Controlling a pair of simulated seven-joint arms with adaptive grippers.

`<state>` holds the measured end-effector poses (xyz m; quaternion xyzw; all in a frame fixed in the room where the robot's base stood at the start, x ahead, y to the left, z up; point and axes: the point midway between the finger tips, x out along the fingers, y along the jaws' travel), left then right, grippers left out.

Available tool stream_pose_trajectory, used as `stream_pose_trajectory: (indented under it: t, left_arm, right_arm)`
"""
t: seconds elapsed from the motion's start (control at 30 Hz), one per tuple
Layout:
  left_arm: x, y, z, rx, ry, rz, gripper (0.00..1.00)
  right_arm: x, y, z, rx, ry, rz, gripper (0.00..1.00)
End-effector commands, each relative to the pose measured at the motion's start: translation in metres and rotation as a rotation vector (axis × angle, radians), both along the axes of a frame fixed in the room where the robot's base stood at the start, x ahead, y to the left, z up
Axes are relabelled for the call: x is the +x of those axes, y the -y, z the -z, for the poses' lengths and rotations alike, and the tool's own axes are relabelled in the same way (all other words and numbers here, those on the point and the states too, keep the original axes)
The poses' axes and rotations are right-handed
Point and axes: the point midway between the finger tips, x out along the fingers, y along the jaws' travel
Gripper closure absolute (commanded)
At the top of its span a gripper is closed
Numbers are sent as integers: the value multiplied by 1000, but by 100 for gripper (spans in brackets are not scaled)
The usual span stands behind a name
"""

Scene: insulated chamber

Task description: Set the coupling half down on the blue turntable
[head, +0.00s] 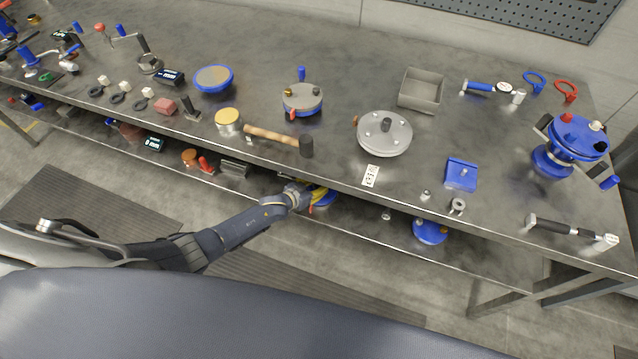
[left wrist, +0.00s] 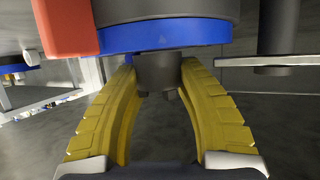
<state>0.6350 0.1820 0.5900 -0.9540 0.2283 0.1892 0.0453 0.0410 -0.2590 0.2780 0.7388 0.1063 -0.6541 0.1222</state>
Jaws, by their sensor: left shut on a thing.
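My left gripper (head: 318,192) reaches in under the front edge of the bench. In the left wrist view its yellow fingers (left wrist: 160,105) are closed around a dark grey toothed stub (left wrist: 158,70), which looks like the coupling half. A blue rim (left wrist: 165,36) and a wide grey body lie directly behind the stub; I cannot tell whether they are joined to it. In the head view the held part is mostly hidden; some blue shows beside the fingers. A round blue-rimmed disc with a grey top (head: 213,80), possibly the blue turntable, stands on the bench. My right gripper is out of view.
A mallet (head: 280,138), a grey flanged disc (head: 384,133) and a grey bin (head: 421,90) stand on the bench. Another blue round part (head: 430,231) is on the lower shelf. A red block (left wrist: 66,26) is close to the left finger in the wrist view.

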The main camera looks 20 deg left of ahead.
Motion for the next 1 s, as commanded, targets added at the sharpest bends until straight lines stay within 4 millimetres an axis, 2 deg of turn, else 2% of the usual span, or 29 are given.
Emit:
stream_pose_trajectory:
  t: [0.4,0.43,0.5,0.87,1.0]
  left_arm:
    - [0,0,3,-1,0,0,100]
    - [0,0,3,0,-1,0,60]
    - [0,0,3,-1,0,0,53]
    - [0,-1,-1,0,1,0,53]
    - [-11,-6,-3,0,-1,0,53]
  right_arm:
    - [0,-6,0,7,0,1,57]
    - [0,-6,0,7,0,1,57]
    - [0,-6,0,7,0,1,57]
    - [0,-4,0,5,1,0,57]
    - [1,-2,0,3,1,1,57]
